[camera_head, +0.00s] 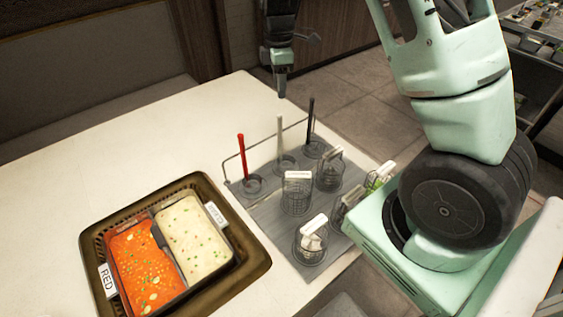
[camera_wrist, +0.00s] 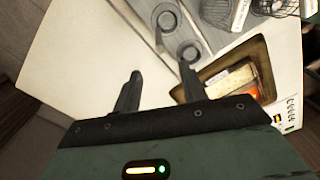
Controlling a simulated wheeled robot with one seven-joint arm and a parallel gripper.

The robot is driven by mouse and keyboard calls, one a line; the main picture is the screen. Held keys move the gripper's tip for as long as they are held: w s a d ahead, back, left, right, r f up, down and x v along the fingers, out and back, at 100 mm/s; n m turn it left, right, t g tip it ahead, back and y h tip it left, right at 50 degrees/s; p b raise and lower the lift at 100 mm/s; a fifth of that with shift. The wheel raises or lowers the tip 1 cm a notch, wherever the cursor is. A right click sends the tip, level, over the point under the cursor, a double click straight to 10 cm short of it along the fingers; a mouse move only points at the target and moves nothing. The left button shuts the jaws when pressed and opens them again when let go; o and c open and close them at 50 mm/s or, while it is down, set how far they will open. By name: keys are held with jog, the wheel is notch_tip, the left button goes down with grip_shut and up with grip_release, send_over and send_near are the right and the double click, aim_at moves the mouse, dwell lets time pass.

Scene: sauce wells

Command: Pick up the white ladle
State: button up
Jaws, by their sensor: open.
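The white ladle (camera_head: 280,135) stands upright in a ring holder on the grey rack (camera_head: 262,213), between the red ladle (camera_head: 241,155) and the black ladle (camera_head: 311,120). Only its pale handle shows clearly; its lower end is hidden in the holder. My gripper (camera_head: 281,92) points down above and behind the white ladle's top, apart from it. In the wrist view my gripper (camera_wrist: 159,84) has its two fingers spread with nothing between them. Ring holders (camera_wrist: 188,50) lie beyond the fingertips there; I cannot clearly pick out the white ladle in that view.
A brown-rimmed well (camera_head: 258,262) at the left holds red sauce (camera_head: 143,265) and white sauce (camera_head: 193,236). Wire baskets (camera_head: 297,198) with white labels crowd the rack's right side. A thin wire rail (camera_head: 232,158) runs behind the ladles. The white counter (camera_head: 120,160) is bare at far left.

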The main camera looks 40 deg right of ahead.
jog(key=p, duration=0.2)
send_over(280, 131)
jog(key=f, duration=0.8)
jog(key=shift+w+d+f, duration=0.1)
jog(key=shift+w+d, duration=0.1)
jog(key=shift+w, duration=0.05)
jog(key=shift+w+f+p, duration=0.1)
jog(key=shift+f+p, duration=0.9)
jog(key=shift+f, duration=1.7)
grip_shut()
